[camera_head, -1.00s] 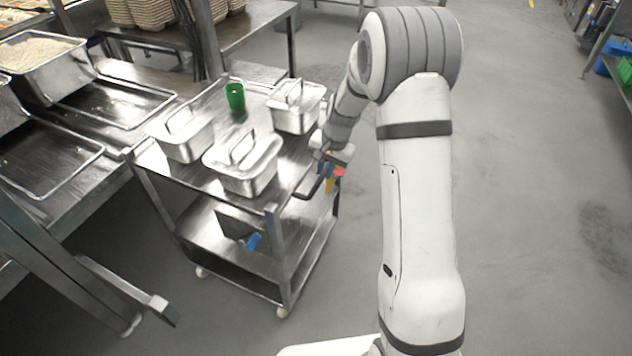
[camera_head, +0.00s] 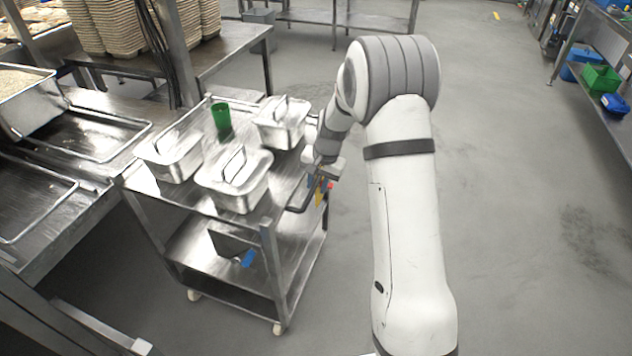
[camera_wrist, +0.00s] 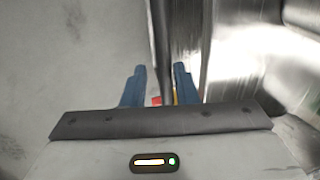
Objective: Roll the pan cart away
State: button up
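The pan cart (camera_head: 278,262) is a steel two-tier trolley on casters. It stands beside the steel table, left of my arm. Its top carries three lidded steel pans (camera_head: 233,190) and a green cup (camera_head: 221,121). A dark handle (camera_head: 298,200) sticks out on its right side. My gripper (camera_head: 318,186) is at this handle. In the wrist view, the blue fingers of my gripper (camera_wrist: 160,78) lie on either side of the dark handle bar (camera_wrist: 158,40), close against it. The exact contact is hard to see.
The steel table (camera_head: 62,225) with trays is close along the cart's left side. Another table (camera_head: 225,48) with stacked bowls is behind. Open grey floor (camera_head: 510,200) lies to the right, up to a shelf with blue and green bins (camera_head: 600,78).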

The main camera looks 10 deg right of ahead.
jog(key=shift+o, duration=0.9)
jog(key=shift+a, duration=0.15)
jog(key=shift+w, duration=0.1)
jog(key=shift+r, duration=0.1)
jog(key=shift+r, duration=0.25)
notch_tip(320, 180, up, 7)
jog(key=d, duration=0.1)
jog(key=shift+s+d, duration=0.15)
jog(key=shift+s, duration=0.2)
jog(key=s+r+n+p, duration=0.2)
jog(key=s+r, duration=0.3)
jog(key=s, duration=0.5)
jog(key=s+d+r+n+t+h+p, duration=0.1)
jog(key=s+r+n+p, duration=0.1)
jog(key=s+r, duration=0.4)
jog(key=s+d+r+n+h+p, duration=0.1)
jog(key=s+r, duration=0.5)
jog(key=s, duration=0.9)
jog(key=shift+d+r+n+t+p, duration=0.2)
jog(key=shift+n+t+p, duration=0.15)
jog(key=shift+p, duration=0.3)
